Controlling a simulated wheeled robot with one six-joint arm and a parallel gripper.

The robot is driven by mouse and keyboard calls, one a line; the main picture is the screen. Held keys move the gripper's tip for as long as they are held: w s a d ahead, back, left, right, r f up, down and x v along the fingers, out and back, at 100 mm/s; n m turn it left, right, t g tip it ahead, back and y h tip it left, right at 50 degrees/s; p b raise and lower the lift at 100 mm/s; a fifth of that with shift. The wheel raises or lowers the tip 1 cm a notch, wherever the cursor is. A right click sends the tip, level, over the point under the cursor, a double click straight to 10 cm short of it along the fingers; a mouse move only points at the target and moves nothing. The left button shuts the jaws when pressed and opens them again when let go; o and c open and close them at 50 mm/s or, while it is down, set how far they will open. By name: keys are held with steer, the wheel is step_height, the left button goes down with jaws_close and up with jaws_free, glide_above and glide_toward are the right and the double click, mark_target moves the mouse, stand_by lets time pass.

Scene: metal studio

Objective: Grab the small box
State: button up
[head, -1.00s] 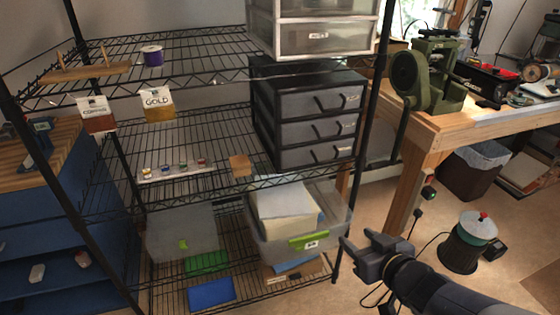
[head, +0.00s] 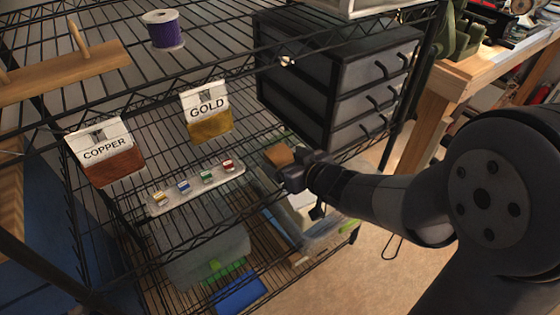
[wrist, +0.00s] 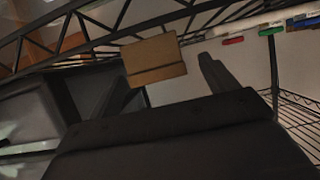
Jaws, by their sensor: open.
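The small box (head: 280,155) is a plain brown block on the middle wire shelf, near its front edge, left of the black drawer unit. My gripper (head: 284,172) is right at the box in the head view and hides its lower right part. In the wrist view the box (wrist: 155,60) shows ahead, between the two dark fingers (wrist: 162,82) and a little beyond their tips.
A white strip (head: 198,188) with several small coloured pieces lies left of the box. The black drawer unit (head: 340,80) stands behind and to the right. The shelf's front truss (wrist: 60,28) is close to the fingers.

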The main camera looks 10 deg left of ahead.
mark_target(276, 155)
steer(key=b+x, duration=0.1)
steer(key=x, duration=0.4)
steer(key=shift+w+f, duration=0.1)
steer(key=c, duration=1.1)
